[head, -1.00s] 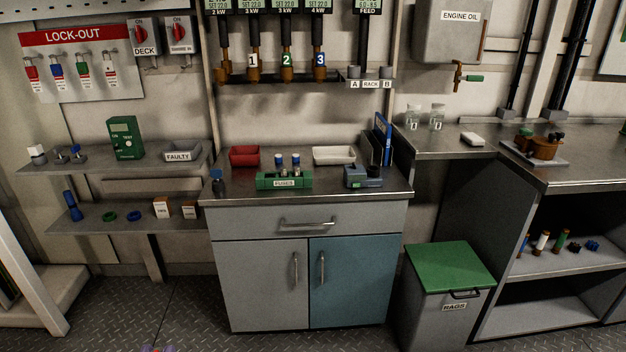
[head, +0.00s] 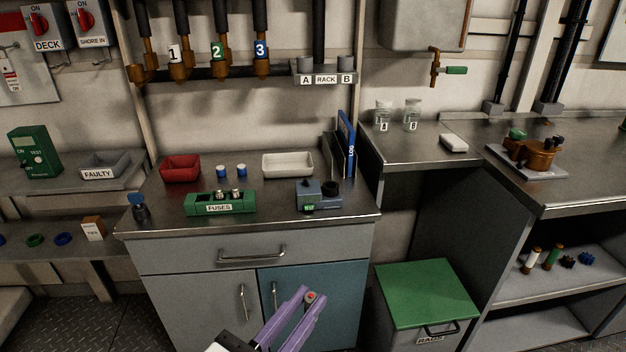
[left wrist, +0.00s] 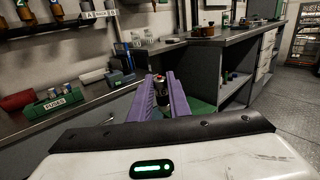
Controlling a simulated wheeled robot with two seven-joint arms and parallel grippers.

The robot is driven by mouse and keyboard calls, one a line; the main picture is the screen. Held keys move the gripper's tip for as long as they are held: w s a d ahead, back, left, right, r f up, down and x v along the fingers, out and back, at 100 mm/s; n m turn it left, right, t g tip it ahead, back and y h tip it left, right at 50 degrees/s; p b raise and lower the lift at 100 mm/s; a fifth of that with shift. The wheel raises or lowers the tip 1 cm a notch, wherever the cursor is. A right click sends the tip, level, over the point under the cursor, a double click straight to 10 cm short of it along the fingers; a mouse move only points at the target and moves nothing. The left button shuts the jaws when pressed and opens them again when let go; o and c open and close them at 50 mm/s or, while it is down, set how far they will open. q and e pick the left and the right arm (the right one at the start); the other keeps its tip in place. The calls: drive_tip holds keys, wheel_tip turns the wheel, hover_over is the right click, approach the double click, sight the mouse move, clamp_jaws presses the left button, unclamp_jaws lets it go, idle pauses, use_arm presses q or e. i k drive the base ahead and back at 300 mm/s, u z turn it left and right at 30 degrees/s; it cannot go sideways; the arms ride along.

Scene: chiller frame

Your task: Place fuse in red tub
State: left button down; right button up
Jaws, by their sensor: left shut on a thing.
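The red tub (head: 180,174) sits at the back left of the steel counter. Nothing shows inside it. My left gripper (head: 303,302), with purple fingers, is in front of the cabinet doors, below the counter top and right of the tub. It is shut on a small fuse (head: 311,298) with a red-marked metal end. My right gripper is not in view.
A white tray (head: 287,165), a blue-grey device (head: 318,196) and a blue log binder (head: 346,146) are to the right. A dark blue-topped item (head: 138,208) stands at the left front corner. A green-lidded rags bin (head: 425,292) is at lower right.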

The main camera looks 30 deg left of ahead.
sight(181, 180)
drive_tip(key=u, duration=0.15)
drive_tip(key=i, duration=0.95)
drive_tip(key=u, duration=0.85)
drive_tip(key=i, duration=0.4)
drive_tip(key=u, duration=0.35)
